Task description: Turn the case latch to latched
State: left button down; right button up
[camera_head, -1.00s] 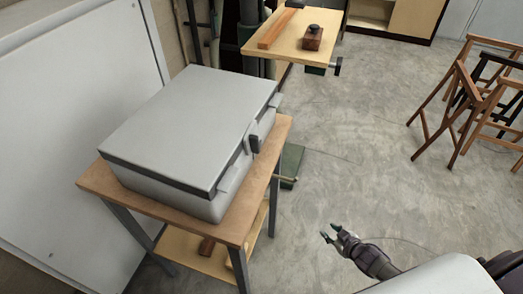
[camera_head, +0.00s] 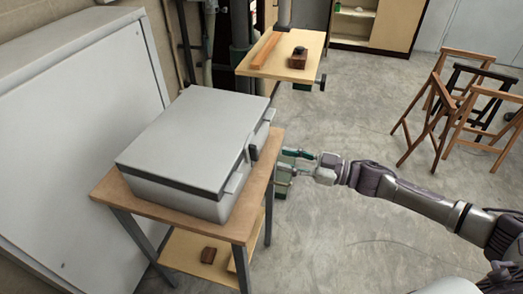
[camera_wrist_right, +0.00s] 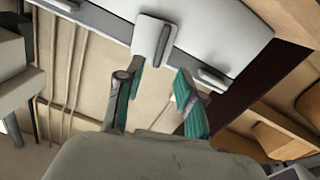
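The grey case (camera_head: 196,135) sits with its lid closed on a small wooden table. Its latch (camera_head: 252,152) is a dark upright tab in the middle of the front side, at the lid seam. In the right wrist view the latch (camera_wrist_right: 152,40) shows as a grey tab at the top, just beyond my fingertips. My right gripper (camera_head: 284,160) is open and empty, a short way in front of the latch and apart from it. In the right wrist view its green-padded fingers (camera_wrist_right: 155,82) are spread. My left gripper is not in view.
Two smaller clasps (camera_head: 235,184) (camera_head: 270,114) flank the latch. The floor between is clear.

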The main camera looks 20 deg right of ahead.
aim_at(257, 153)
jog(key=p+x, duration=0.1)
jog(key=x, duration=0.6)
jog(key=shift+w+a, duration=0.2)
jog(key=shift+a, duration=0.1)
grip_shut()
